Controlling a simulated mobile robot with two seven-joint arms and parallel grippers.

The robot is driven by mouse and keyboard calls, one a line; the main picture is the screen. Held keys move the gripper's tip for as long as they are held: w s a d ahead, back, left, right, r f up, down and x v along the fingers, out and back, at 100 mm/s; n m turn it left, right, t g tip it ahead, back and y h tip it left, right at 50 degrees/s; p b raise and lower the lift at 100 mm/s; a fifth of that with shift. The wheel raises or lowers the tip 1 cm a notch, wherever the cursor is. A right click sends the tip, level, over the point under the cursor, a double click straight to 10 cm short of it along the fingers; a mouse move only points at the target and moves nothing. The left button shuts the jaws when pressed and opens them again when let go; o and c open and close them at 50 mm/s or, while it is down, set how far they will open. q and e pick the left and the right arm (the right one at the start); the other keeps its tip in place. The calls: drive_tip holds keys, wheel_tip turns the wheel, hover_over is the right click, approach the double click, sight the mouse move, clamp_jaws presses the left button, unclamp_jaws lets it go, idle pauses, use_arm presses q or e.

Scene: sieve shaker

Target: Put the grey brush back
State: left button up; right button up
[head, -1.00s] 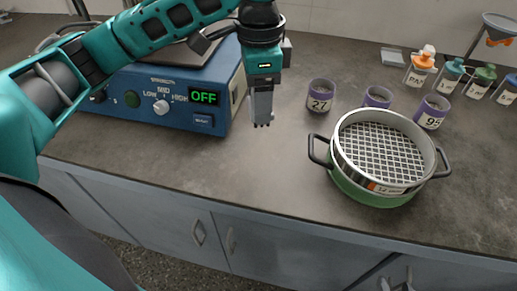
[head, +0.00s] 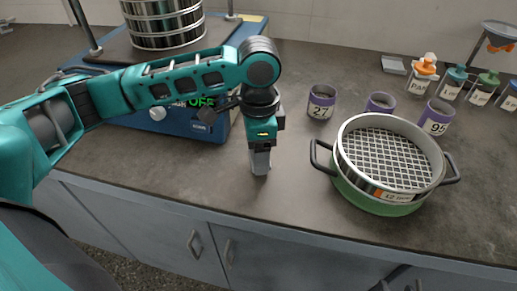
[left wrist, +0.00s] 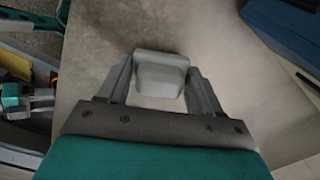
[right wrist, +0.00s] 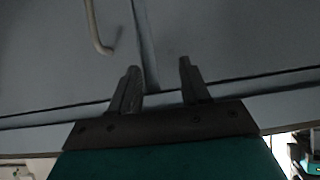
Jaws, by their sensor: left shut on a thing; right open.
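My left gripper (head: 261,170) points down over the counter, between the blue shaker and the green pan, near the front edge. In the left wrist view its fingers (left wrist: 160,68) are shut on a pale grey block, which looks like the grey brush (left wrist: 160,74). Any bristles are hidden. In the head view the held piece is small, and I cannot tell whether it touches the counter. My right gripper (right wrist: 158,72) is open and empty in the right wrist view, facing the grey cabinet fronts.
The blue shaker (head: 205,127) reads OFF and bears a sieve stack (head: 165,22). A sieve (head: 390,160) sits on the green pan (head: 375,203). Purple-rimmed cups (head: 321,102) and several capped bottles (head: 422,75) stand behind. Counter (head: 220,170) around the left gripper is clear.

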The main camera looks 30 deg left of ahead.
drive_tip(key=shift+r, duration=0.15)
use_arm(q)
drive_tip(key=o, duration=0.8)
drive_tip(key=shift+f, duration=0.15)
drive_tip(key=shift+c, duration=0.2)
drive_tip(key=shift+o, duration=1.3)
wheel_tip(320, 180, up, 12)
drive_tip(key=p, duration=0.3)
drive_tip(key=shift+r, duration=0.2)
use_arm(e)
drive_tip(key=shift+s+d+r, duration=0.3)
drive_tip(key=shift+s+d, duration=0.2)
drive_tip(key=shift+d, duration=0.3)
